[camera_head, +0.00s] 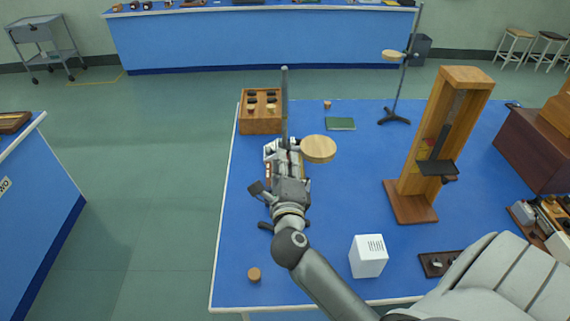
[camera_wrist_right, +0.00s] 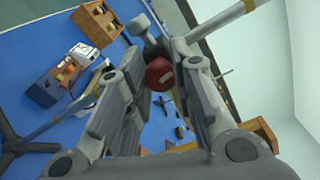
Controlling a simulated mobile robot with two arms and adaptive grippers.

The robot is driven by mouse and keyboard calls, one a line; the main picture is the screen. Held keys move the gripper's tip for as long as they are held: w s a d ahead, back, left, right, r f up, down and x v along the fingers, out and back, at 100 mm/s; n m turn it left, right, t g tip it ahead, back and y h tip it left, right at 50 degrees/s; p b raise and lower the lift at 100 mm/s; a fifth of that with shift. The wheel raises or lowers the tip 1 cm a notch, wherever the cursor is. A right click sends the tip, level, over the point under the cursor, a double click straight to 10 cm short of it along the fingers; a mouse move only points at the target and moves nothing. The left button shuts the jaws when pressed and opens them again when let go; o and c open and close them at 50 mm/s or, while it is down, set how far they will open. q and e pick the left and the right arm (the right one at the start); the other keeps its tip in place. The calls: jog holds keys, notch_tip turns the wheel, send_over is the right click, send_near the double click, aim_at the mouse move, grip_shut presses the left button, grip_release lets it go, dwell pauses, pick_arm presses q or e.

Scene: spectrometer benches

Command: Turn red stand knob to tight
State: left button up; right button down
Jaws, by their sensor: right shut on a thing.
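The red stand knob (camera_wrist_right: 159,74) shows in the right wrist view, between the fingers of my right gripper (camera_wrist_right: 158,66). The fingers are shut on it. In the head view my right gripper (camera_head: 285,160) is at a grey stand rod (camera_head: 284,100) on the near bench and hides the knob. A round wooden disc (camera_head: 318,149) shows just right of the gripper. Part of the stand's dark foot shows in the right wrist view (camera_wrist_right: 15,146). The knob's mark or turn angle cannot be read. My left gripper is not in view.
The blue bench (camera_head: 345,205) also holds a wooden block with holes (camera_head: 261,112), a green book (camera_head: 340,124), a second stand (camera_head: 394,117), a tall wooden frame (camera_head: 411,200) and a white box (camera_head: 368,256). A device sits behind my gripper. The bench's near left is mostly clear.

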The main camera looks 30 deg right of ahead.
dwell(0.3)
jog(key=c, duration=1.2)
grip_release()
jog(key=v, duration=1.2)
jog(key=shift+s, duration=0.1)
